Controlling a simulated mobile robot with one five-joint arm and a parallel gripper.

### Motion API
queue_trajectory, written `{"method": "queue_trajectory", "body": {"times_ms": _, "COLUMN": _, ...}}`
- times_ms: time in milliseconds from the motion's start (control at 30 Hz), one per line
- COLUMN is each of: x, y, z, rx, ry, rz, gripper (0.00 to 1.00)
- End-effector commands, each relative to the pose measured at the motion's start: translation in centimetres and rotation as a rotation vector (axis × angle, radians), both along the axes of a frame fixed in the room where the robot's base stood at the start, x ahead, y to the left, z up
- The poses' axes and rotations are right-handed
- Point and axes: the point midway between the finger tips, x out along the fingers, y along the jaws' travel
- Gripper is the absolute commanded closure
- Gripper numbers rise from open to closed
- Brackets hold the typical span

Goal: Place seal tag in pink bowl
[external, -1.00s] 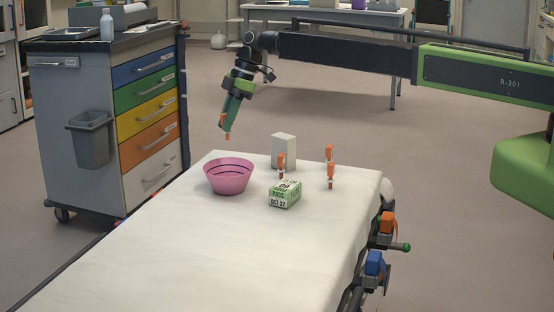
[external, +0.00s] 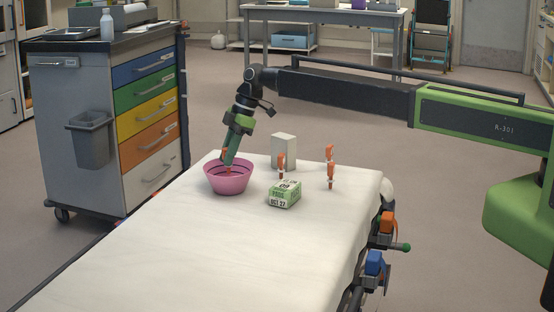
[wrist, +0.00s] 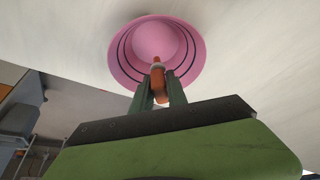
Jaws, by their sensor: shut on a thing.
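The pink bowl (external: 229,183) stands upright near the far left end of the white stretcher top. It also fills the upper middle of the wrist view (wrist: 188,45), its inside looking empty. My gripper (external: 229,162) points down over the bowl. Its green fingers (wrist: 160,92) are shut on an orange seal tag (wrist: 158,78). The tag's lower tip (external: 229,171) shows within the bowl's opening in the external view. I cannot tell whether it touches the bowl.
Three similar orange tags (external: 281,163) (external: 329,154) (external: 331,173) stand upright right of the bowl. A green-and-white box (external: 285,195) and a grey block (external: 284,151) stand near them. The stretcher top (external: 170,250) is clear in front. A drawer cart (external: 110,140) stands left.

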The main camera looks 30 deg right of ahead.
Motion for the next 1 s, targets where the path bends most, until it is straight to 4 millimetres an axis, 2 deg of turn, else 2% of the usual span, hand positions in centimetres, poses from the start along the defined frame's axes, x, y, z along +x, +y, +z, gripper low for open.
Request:
{"method": "queue_trajectory", "body": {"times_ms": 67, "x": 0.00, "y": 0.00, "z": 0.08, "rx": 0.000, "ry": 0.000, "rz": 0.000, "gripper": 1.00}}
{"method": "queue_trajectory", "body": {"times_ms": 100, "x": 0.00, "y": 0.00, "z": 0.09, "rx": 0.000, "ry": 0.000, "rz": 0.000, "gripper": 0.80}}
{"method": "queue_trajectory", "body": {"times_ms": 300, "x": 0.00, "y": 0.00, "z": 0.08, "rx": 0.000, "ry": 0.000, "rz": 0.000, "gripper": 0.56}}
{"method": "queue_trajectory", "body": {"times_ms": 900, "x": 0.00, "y": 0.00, "z": 0.10, "rx": 0.000, "ry": 0.000, "rz": 0.000, "gripper": 0.56}}
{"method": "queue_trajectory", "body": {"times_ms": 1000, "x": 0.00, "y": 0.00, "z": 0.79, "rx": 0.000, "ry": 0.000, "rz": 0.000, "gripper": 0.56}}
